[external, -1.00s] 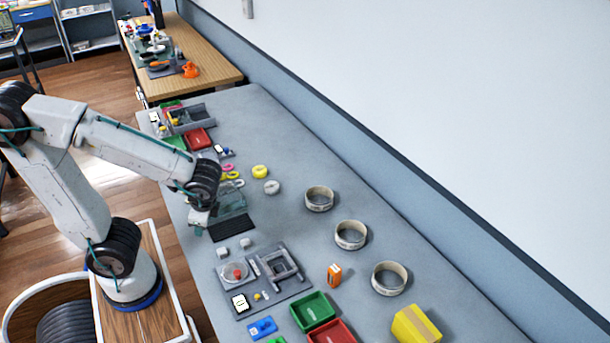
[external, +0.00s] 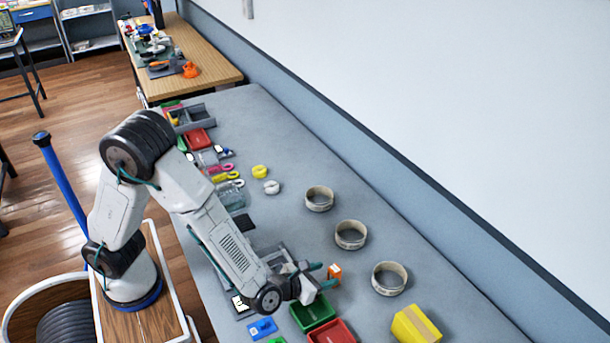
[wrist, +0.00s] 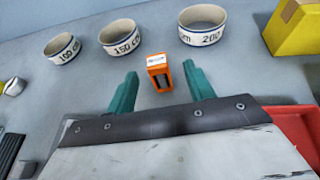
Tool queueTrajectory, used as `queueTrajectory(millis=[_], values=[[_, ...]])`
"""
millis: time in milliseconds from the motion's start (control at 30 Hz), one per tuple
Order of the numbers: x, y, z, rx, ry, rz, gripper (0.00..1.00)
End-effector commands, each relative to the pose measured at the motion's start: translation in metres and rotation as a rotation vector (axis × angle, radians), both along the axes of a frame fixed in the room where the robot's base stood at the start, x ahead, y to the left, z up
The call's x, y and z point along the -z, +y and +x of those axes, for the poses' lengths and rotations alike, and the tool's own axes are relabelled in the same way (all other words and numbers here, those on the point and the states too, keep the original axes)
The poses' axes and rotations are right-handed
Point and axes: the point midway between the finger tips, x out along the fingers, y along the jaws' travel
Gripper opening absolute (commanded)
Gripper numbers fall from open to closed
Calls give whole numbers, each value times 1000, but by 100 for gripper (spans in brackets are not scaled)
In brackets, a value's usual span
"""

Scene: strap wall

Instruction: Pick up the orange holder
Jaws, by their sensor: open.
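The orange holder (external: 334,271) is a small upright orange block with a white label on top and a dark slot in its front. It stands on the grey table. In the wrist view, the orange holder (wrist: 158,72) sits ahead of and between the two teal fingers. My gripper (external: 325,278) is open and close beside the holder in the external view. In the wrist view my gripper (wrist: 157,85) shows empty jaws, with the left finger nearer the holder's height and a gap on both sides. I cannot tell whether the fingertips overlap the holder in depth.
Several white rings stand behind the holder, including one marked 150 (wrist: 121,38) and one marked 200 (wrist: 203,25). A yellow box (external: 415,325), a green tray (external: 312,312) and a red tray (external: 331,331) lie nearby. The table between the holder and rings is clear.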

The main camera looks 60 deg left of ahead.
Motion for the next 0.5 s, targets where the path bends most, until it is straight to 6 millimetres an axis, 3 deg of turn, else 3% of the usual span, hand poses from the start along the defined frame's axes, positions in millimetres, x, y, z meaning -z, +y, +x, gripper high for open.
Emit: queueTrajectory(millis=[500], values=[[24, 13, 56, -9, 1, 0, 53]])
